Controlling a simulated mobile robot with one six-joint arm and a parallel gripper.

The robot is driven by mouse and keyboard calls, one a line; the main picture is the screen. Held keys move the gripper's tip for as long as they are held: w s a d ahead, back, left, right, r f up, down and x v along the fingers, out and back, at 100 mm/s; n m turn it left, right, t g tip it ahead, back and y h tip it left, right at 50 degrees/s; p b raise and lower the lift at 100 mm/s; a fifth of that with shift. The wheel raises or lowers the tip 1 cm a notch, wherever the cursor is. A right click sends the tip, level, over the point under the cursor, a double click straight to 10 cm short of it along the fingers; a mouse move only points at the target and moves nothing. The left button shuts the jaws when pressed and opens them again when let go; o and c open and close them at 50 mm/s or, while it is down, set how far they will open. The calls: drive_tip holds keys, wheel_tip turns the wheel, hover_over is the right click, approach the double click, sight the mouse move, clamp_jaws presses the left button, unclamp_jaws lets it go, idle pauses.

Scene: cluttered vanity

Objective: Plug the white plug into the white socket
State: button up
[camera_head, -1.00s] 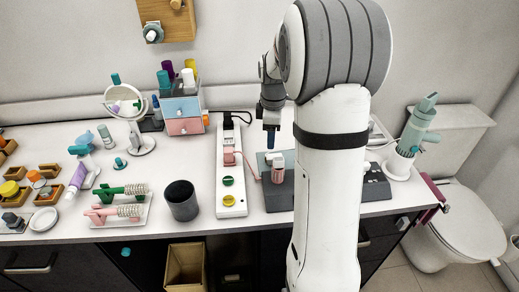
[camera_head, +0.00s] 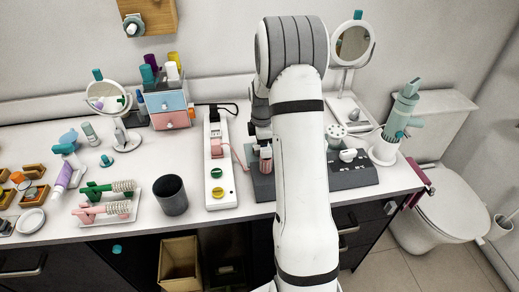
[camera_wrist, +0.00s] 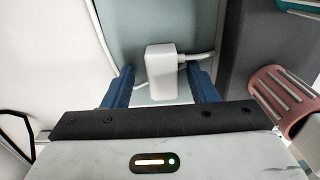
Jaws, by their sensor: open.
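The white plug (camera_wrist: 161,74) lies on a pale blue-grey surface in the wrist view, with its white cable running off both sides. My gripper (camera_wrist: 161,88) is open, its blue fingers to the left and right of the plug with gaps showing; it is not clamped. In the head view my gripper (camera_head: 262,140) is low over the grey tray, and the plug is hidden there. The white power strip (camera_head: 221,203) stands left of my gripper, with a black plug, a pink plug and green and yellow sockets.
A pink ribbed cup (camera_wrist: 284,98) is close to the right finger. A dark cup (camera_head: 171,196) stands left of the strip. A small drawer box (camera_head: 168,110) is behind it. A grey block with a white knob (camera_head: 350,170) is right of my arm.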

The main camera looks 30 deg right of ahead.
drive_tip(key=c, duration=1.1)
drive_tip(key=shift+r, duration=0.1)
wheel_tip(320, 180, up, 10)
drive_tip(key=shift+f+b, duration=0.1)
drive_tip(key=shift+b, duration=0.35)
